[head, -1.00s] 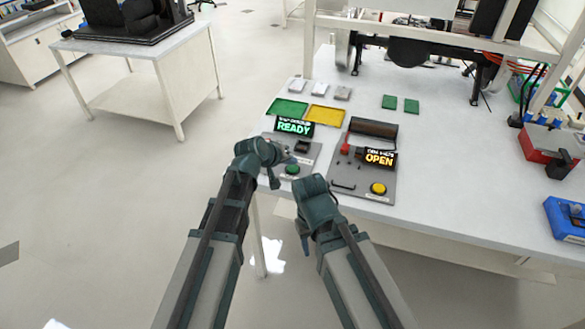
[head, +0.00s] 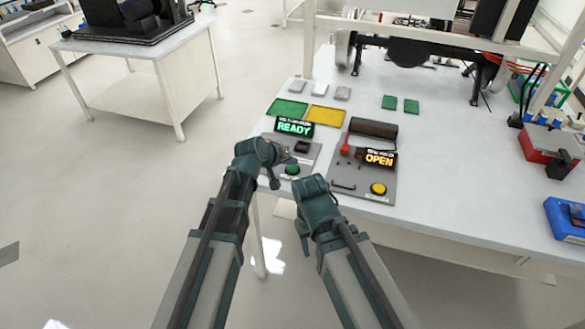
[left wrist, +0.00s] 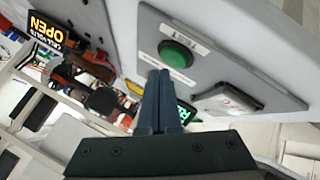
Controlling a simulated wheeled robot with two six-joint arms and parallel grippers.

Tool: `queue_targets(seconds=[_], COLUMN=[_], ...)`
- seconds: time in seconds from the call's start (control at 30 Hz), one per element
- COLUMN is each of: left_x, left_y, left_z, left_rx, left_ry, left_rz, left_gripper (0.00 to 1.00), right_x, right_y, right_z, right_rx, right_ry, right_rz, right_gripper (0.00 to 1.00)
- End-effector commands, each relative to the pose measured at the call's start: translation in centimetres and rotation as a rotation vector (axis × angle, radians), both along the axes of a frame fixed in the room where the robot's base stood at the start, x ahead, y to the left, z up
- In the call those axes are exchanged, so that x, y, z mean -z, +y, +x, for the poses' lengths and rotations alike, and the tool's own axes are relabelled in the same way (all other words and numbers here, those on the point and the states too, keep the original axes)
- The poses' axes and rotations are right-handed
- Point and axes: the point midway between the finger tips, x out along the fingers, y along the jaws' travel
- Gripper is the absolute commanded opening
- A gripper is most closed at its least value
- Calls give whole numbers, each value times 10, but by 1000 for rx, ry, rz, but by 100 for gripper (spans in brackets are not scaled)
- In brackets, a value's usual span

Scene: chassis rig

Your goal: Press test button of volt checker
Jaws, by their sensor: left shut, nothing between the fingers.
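The volt checker (head: 310,157) is a grey panel near the table's front left edge, with a lit green READY display (head: 294,127). Its round green test button (head: 292,170) is at the panel's front. The button (left wrist: 177,54) is large in the left wrist view, beside a white label reading TEST. My left gripper (head: 284,159) is over the panel's left side, close to the button. In the left wrist view its fingers (left wrist: 158,75) are together and empty, with the tips beside the button; contact cannot be told. My right gripper (head: 304,235) is at the table's front edge, its fingers mostly hidden.
A second panel (head: 350,185) with an OPEN display (head: 379,159), red handle and yellow button (head: 378,189) stands just right. Green (head: 288,109) and yellow (head: 326,116) trays lie behind. A red box (head: 540,145) and blue bin (head: 566,217) are far right. The table between is clear.

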Motion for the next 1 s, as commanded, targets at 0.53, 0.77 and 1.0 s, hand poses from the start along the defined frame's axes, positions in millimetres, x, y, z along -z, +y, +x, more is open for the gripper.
queue_targets(seconds=[0.53,0.77,1.0], left_x=[4,9,8], left_y=[0,0,0], left_z=[0,0,0], left_rx=[0,0,0], left_ry=[0,0,0], left_rz=[0,0,0], left_gripper=[0,0,0], right_x=[4,9,8], right_y=[0,0,0], right_z=[0,0,0], right_rx=[0,0,0], right_ry=[0,0,0], right_rz=[0,0,0], right_gripper=[50,50,50])
